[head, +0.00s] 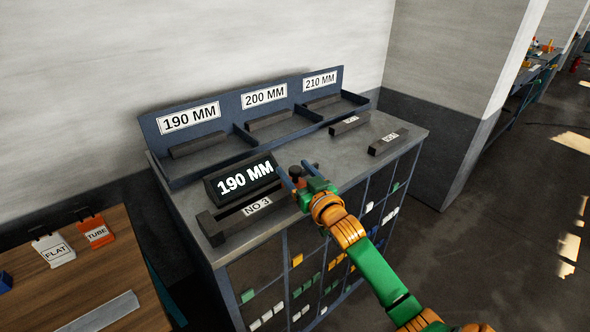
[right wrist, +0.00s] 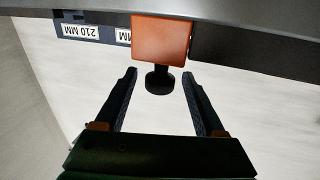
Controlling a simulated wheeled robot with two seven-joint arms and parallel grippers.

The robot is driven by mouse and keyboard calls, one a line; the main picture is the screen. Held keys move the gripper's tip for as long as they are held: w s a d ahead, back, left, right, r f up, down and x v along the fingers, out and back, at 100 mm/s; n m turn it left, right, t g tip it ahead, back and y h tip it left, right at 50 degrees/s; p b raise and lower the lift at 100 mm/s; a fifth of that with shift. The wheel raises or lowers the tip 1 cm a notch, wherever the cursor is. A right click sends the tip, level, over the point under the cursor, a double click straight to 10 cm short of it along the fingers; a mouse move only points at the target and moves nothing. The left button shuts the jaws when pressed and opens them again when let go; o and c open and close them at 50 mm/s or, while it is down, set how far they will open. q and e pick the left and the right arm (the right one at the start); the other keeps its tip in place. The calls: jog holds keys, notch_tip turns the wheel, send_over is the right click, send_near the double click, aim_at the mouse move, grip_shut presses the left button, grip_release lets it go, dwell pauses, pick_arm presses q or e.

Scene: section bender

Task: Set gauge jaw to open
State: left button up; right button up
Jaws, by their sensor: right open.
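The gauge is a dark bar (head: 222,225) labelled NO 3, lying on the cabinet top with a display (head: 242,178) that reads 190 MM. At its right end is a small dark knob (head: 296,171), partly hidden by my gripper. In the right wrist view an orange block (right wrist: 160,38) carries this black knob (right wrist: 159,80) on a short stem. My right gripper (head: 292,174) is open, its fingers on either side of the knob. In the right wrist view the gripper (right wrist: 159,75) shows clear gaps between knob and fingers. My left gripper is not in view.
Behind the gauge a blue rack (head: 240,137) has bays marked 190, 200 and 210 MM, each with a dark bar. Two more labelled bars (head: 349,123) (head: 388,142) lie at the right of the cabinet top. A wooden table (head: 75,285) holds FLAT and TUBE tags.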

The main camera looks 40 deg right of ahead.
jog(key=shift+w+f, duration=0.15)
jog(key=shift+w, duration=0.15)
jog(key=shift+s, duration=0.15)
jog(key=c, duration=0.3)
grip_shut()
dwell(0.8)
